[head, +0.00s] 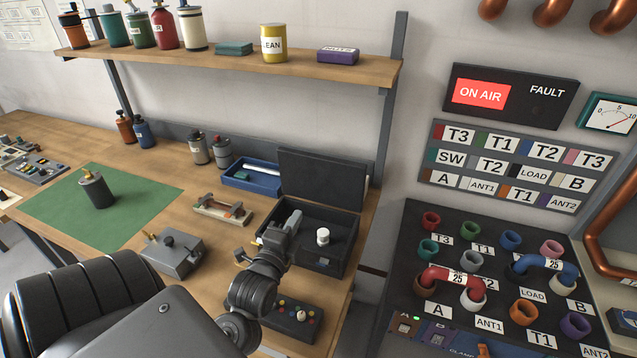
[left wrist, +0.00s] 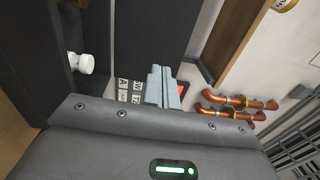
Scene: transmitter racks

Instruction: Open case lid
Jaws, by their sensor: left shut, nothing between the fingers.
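The dark case (head: 338,262) stands on the bench near its right end. Its lid (head: 322,178) is raised and stands steeply up at the back of the case, so the inside shows. A white knob-like piece (head: 323,237) sits inside; it also shows in the left wrist view (left wrist: 84,64). My left gripper (head: 293,220) is over the left part of the case opening, in front of the lid. Its fingers (left wrist: 163,84) are together with nothing between them. I cannot tell whether they touch the case. My right gripper is in neither view.
A blue tray (head: 232,183) stands left of the lid. A grey box with a knob (head: 172,252) and a small button box (head: 293,318) lie nearby. The wooden shelf (head: 230,62) overhangs the back. The patch panel (head: 500,265) stands to the right.

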